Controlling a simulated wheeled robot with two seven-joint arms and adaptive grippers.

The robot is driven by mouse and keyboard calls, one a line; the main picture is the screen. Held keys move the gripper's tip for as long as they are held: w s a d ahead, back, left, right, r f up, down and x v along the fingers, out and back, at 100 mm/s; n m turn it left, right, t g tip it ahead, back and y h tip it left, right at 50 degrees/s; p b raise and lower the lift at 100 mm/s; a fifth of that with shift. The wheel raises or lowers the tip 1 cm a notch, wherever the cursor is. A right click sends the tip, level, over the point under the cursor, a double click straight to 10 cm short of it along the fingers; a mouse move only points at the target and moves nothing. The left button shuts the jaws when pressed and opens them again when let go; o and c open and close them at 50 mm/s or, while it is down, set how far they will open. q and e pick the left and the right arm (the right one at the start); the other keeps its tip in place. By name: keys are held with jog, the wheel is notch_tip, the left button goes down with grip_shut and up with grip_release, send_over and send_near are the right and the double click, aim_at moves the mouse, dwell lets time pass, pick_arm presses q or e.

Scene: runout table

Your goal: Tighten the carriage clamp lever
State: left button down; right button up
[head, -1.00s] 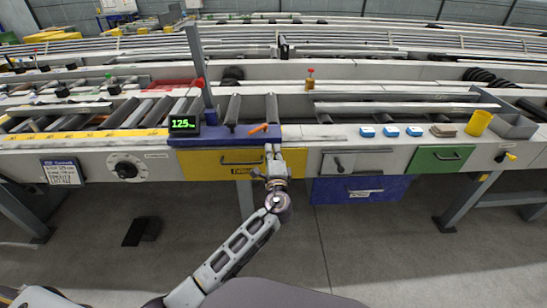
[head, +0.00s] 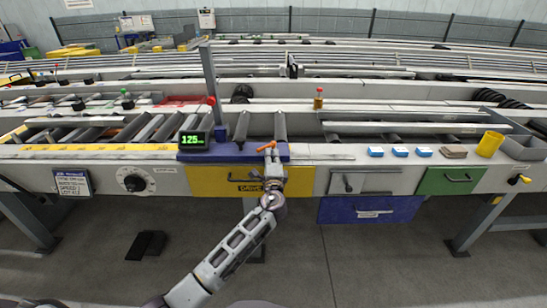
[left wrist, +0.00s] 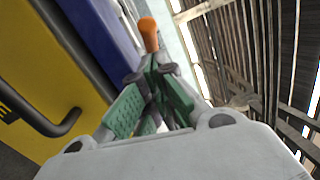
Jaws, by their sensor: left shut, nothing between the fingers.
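The clamp lever is a short orange handle (head: 267,146) on the front of the blue carriage (head: 228,154), slanting down to the left in the head view. In the left wrist view its orange end (left wrist: 148,33) shows just beyond the fingertips. My left gripper (head: 273,158) is at the carriage's front, just below the lever. In the left wrist view its green-padded fingers (left wrist: 151,72) are shut with nothing between them. I cannot tell whether they touch the lever. My right gripper is out of view.
A green-lit display (head: 193,140) and a post stand on the carriage's left. Below is a yellow drawer (head: 215,182) with a dark handle, close to my left gripper.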

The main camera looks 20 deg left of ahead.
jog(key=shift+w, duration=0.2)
pick_arm(q)
jog(key=shift+a+h, duration=0.15)
jog(key=shift+h, duration=0.15)
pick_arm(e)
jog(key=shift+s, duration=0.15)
pick_arm(q)
jog(key=shift+m, duration=0.3)
jog(key=shift+h, duration=0.4)
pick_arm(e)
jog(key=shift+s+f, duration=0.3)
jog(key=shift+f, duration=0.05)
